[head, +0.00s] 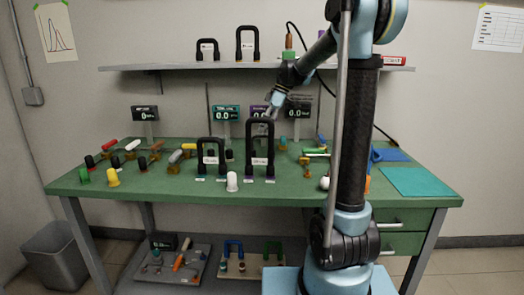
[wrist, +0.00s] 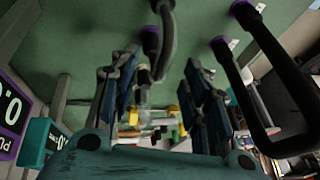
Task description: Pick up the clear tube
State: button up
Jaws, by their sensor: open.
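My gripper (head: 271,110) hangs above the back of the green bench, just behind the top of the large black arch, in the head view. In the wrist view my gripper (wrist: 160,85) has its two fingers wide apart. A pale, see-through upright shape, possibly the clear tube (wrist: 144,90), shows between the fingers, beyond them and nearer the left one. Nothing is seen held. I cannot make out the clear tube in the head view; the arch and my arm block part of that area.
The large black arch (head: 249,150) stands close to my gripper; it also shows at right in the wrist view (wrist: 262,100). A smaller black arch (head: 201,155) stands left. Readout displays (head: 228,112) line the back. Several coloured fittings crowd the green bench (head: 160,190).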

aim_at(261, 137)
jog(key=shift+x, duration=2.45)
grip_shut()
